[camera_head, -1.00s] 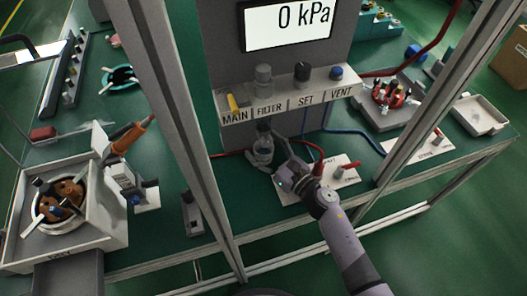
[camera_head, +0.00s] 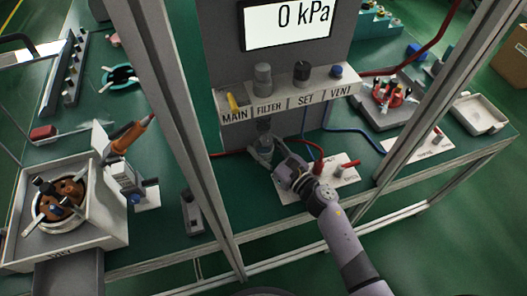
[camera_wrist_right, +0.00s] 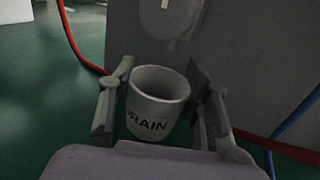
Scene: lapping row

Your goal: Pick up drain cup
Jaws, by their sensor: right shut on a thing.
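The drain cup (camera_wrist_right: 150,123) is a small grey cup with an open top and dark lettering, of which "RAIN" can be read. It stands upright between the two fingers of my right gripper (camera_wrist_right: 160,98) in the right wrist view. The right gripper is shut on the cup's sides. In the head view the right gripper (camera_head: 264,156) is at the front of the grey panel (camera_head: 225,60), below the FILTER label. There the fingers largely hide the cup, and I cannot tell whether it is clear of the bench. My left gripper is not in view.
Above the gripper is a ledge with knobs (camera_head: 290,92). Grey frame posts stand left (camera_head: 185,125) and right (camera_head: 445,75) of the arm. A white plate with red-handled valves (camera_head: 330,172) lies close by on the right. Red and blue hoses run behind.

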